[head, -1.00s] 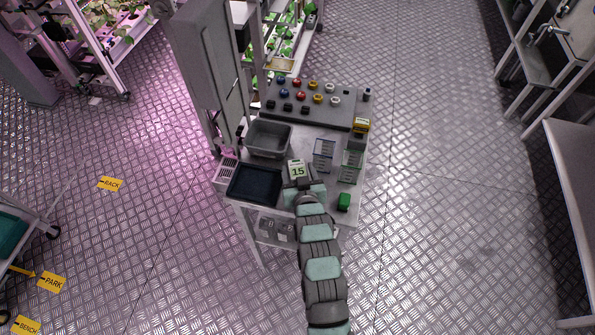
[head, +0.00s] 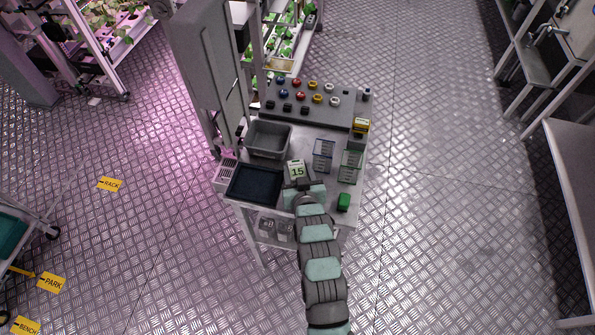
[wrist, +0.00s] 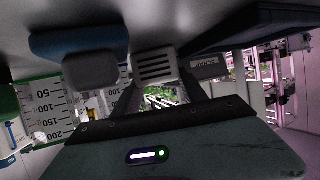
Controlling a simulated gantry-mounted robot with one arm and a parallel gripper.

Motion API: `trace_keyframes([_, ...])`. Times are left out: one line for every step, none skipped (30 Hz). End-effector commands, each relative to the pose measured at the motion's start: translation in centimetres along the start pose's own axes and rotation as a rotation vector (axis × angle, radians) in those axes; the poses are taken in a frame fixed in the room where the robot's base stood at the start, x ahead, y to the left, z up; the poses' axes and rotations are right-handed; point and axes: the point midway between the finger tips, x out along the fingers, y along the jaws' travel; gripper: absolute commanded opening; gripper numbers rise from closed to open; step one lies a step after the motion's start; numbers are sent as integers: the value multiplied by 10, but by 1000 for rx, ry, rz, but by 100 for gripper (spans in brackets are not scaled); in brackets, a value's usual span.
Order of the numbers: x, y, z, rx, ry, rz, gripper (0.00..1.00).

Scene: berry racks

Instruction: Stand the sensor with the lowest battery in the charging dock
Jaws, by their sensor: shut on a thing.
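My gripper (head: 297,184) is over the near middle of the workbench, shut on a small pale sensor (head: 297,169) whose green-edged face reads 15. In the wrist view a pale slotted housing (wrist: 155,66) sits between the dark fingers, apparently the held sensor. Whether it touches the bench I cannot tell. A pale slotted block (head: 227,171) stands at the bench's left edge; whether it is the charging dock I cannot tell. No other battery reading is legible.
A dark tray (head: 255,197) lies left of my gripper, with a grey bin (head: 249,145) behind it. Two marked panels (head: 323,152) (head: 350,167) and a green block (head: 343,202) are on the right. A grey board (head: 275,107) with several coloured knobs fills the back.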

Motion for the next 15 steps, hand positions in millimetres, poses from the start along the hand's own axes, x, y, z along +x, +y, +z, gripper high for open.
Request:
trace_keyframes([0,0,-1,0,0,0,0])
trace_keyframes([-1,0,-2,0,1,0,0])
trace_keyframes([-1,0,-4,0,1,0,0])
trace_keyframes([-2,0,-6,0,2,0,0])
trace_keyframes([-3,0,-8,0,2,0,0])
trace_keyframes([-4,0,-11,0,2,0,0])
trace_keyframes([-5,0,-14,0,1,0,0])
trace_keyframes([-7,0,-18,0,1,0,0])
trace_keyframes([-9,0,-24,1,2,0,0])
trace_keyframes([-12,1,-29,1,4,1,0])
trace_keyframes([-14,1,-35,1,6,1,0])
trace_keyframes([-17,0,-43,1,6,0,0])
trace_keyframes([-19,0,-49,0,7,0,0])
trace_keyframes([-22,0,-55,0,8,1,0])
trace_keyframes([-26,1,-63,1,6,1,0])
